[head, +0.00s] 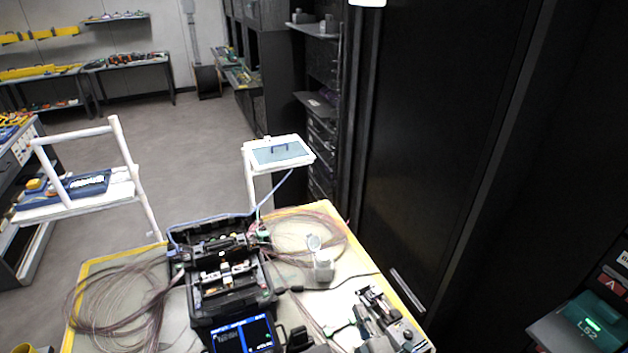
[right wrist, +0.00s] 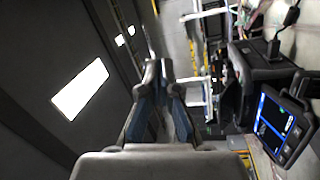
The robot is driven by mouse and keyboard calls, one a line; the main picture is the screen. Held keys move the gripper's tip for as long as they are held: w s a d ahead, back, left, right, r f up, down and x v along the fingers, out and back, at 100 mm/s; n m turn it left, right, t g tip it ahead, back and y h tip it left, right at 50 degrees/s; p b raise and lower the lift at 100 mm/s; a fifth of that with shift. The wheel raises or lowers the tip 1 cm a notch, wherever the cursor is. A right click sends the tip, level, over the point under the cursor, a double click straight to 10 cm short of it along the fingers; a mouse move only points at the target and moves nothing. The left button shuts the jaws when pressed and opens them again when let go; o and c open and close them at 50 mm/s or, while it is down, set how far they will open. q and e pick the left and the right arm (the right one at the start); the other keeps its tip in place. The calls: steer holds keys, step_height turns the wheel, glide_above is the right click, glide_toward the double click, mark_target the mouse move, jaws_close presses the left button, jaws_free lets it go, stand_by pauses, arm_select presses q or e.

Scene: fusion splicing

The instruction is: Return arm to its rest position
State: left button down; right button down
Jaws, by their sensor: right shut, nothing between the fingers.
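The black fusion splicer (head: 232,300) stands open on the table, with its lit blue screen (head: 242,336) at the front. In the right wrist view the splicer (right wrist: 262,68) and its screen (right wrist: 275,126) lie to the right of my gripper, apart from it. My right gripper (right wrist: 163,75) is shut and empty, its two fingers pointing up the picture. My left gripper is not in view.
The yellow-edged table (head: 408,308) also holds coiled fibre (head: 112,300), a white dispenser (head: 323,266) and a dark metal tool (head: 378,318) at the right. A white stand with a tray (head: 280,152) rises behind. Tall black cabinets (head: 440,150) close off the right side.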

steer(key=s+d+f+m+g+h, duration=0.3)
steer(key=s+d+f+m+g, duration=0.15)
steer(key=f+m, duration=0.2)
steer(key=s+d+f+m+g+h, duration=0.3)
steer(key=s+d+f+m+h, duration=0.15)
steer(key=f, duration=0.35)
steer(key=s+f+m+g+y, duration=0.1)
steer(key=s+f+m+g, duration=0.25)
steer(key=s, duration=0.55)
steer(key=s+f+m+g+y, duration=0.1)
steer(key=s+f+m+g, duration=0.1)
steer(key=s+f+g, duration=0.45)
steer(key=s+f, duration=0.2)
steer(key=f, duration=1)
steer(key=s+f, duration=0.2)
steer(key=f, duration=1)
steer(key=s+d+f, duration=0.1)
steer(key=s+f, duration=0.6)
steer(key=s, duration=0.1)
steer(key=s+d+f, duration=0.2)
steer(key=s+f, duration=0.6)
steer(key=s, duration=0.1)
steer(key=shift+s+d+f+n, duration=0.25)
steer(key=shift+d+f+n, duration=0.05)
steer(key=shift+n, duration=0.05)
steer(key=shift+g, duration=0.25)
